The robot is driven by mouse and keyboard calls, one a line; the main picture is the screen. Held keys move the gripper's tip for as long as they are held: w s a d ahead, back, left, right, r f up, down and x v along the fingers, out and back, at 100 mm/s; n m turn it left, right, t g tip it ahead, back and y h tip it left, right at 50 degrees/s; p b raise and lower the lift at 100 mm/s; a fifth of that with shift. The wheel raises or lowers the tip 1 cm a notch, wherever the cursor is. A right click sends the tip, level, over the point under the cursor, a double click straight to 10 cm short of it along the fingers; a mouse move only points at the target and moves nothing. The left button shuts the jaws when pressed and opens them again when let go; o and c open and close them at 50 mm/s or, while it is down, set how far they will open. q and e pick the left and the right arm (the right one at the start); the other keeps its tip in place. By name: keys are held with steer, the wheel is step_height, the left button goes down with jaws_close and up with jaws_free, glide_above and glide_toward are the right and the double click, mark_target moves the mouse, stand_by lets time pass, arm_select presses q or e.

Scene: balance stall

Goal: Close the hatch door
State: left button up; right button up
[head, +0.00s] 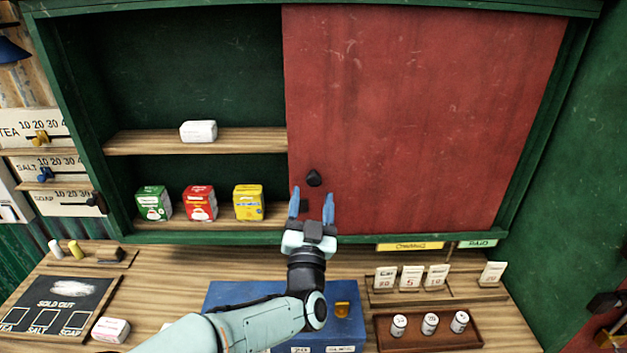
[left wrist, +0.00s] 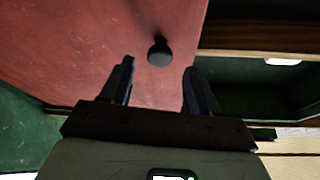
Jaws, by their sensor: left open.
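The hatch door (head: 420,110) is a red sliding panel that covers the right part of the green cabinet. The left part of the cabinet is uncovered and its shelves show. A small black knob (head: 313,177) sits near the door's lower left edge. My left gripper (head: 311,205) is open, its blue fingers pointing up just below the knob. In the left wrist view the knob (left wrist: 160,51) lies ahead of the gap between the fingers (left wrist: 158,85), apart from them. The red door (left wrist: 100,45) fills the left and middle of that view. My right gripper is not in view.
Small boxes, among them a red one (head: 200,203), stand on the lower shelf, and a white packet (head: 198,131) on the upper. Below are a blue box (head: 232,294), a tray (head: 470,341) of white cylinders, and a chalkboard (head: 57,300).

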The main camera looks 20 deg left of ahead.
mark_target(314, 182)
arm_select(q)
steer(key=p+x, duration=0.1)
steer(key=x, duration=0.3)
steer(key=shift+w, duration=0.15)
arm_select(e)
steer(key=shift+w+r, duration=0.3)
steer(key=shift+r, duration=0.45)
